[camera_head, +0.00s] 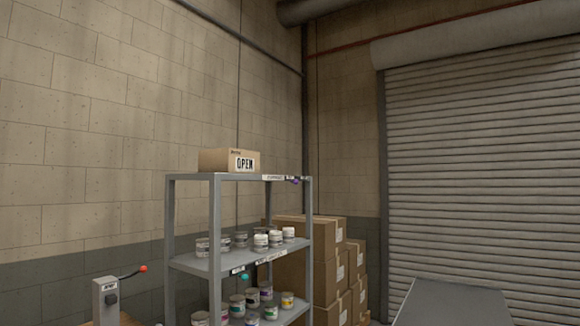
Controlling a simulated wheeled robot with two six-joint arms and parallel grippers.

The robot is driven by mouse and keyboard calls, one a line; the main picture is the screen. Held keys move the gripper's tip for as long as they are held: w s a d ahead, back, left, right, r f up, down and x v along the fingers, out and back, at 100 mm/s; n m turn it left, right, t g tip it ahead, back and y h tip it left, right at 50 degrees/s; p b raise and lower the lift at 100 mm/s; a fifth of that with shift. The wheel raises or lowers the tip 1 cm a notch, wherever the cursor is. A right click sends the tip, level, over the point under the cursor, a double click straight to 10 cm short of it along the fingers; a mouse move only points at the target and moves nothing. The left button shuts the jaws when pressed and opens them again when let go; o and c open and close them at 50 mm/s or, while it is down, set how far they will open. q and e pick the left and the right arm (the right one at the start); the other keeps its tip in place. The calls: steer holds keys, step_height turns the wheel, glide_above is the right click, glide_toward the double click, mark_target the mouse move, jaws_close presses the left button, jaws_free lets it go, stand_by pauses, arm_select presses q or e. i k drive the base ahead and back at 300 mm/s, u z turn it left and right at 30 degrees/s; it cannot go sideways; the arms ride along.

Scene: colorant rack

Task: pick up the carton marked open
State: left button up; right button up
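The carton marked OPEN (217,160) is a small brown cardboard box. It sits on the top shelf of the grey metal rack (214,220), towards the left end. Its label, with black letters on white, faces towards me and to the right. Nothing touches the carton apart from the shelf. Neither of my grippers shows in the head view.
Several small jars (261,241) stand on the middle shelf, and more jars (252,297) stand lower. Stacked cardboard boxes (305,262) are behind the rack at right. A grey flat surface (452,304) is at lower right. A grey post (105,302) with a red-tipped lever stands lower left.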

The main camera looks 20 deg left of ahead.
mark_target(227, 161)
steer(key=z, duration=0.2)
steer(key=i, duration=1.85)
steer(key=u, duration=0.85)
steer(key=i, duration=0.8)
steer(key=u, duration=0.8)
